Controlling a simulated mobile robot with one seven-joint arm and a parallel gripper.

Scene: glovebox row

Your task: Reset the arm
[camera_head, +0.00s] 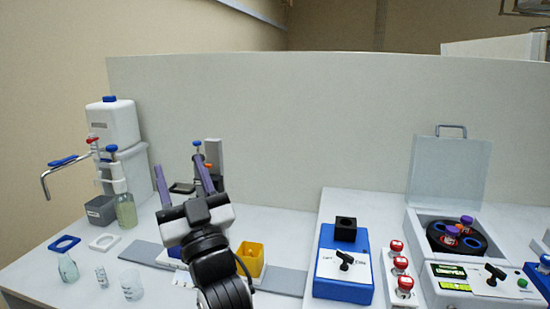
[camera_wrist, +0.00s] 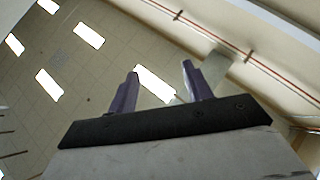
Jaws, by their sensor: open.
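My gripper (camera_head: 180,179) stands raised over the left part of the bench in the head view, its two purple fingers pointing up. The fingers are apart with nothing between them. In the wrist view my gripper (camera_wrist: 160,84) is also open and empty, against the ceiling with its bright light panels (camera_wrist: 89,36). My arm hides part of the bench behind it.
A yellow container (camera_head: 251,259) stands close right of my arm. Glassware, including a flask (camera_head: 68,268), is at the left front. A blue device (camera_head: 343,284) and an open-lidded centrifuge (camera_head: 424,226) with capped tubes stand right. A tall partition (camera_head: 300,120) backs the bench.

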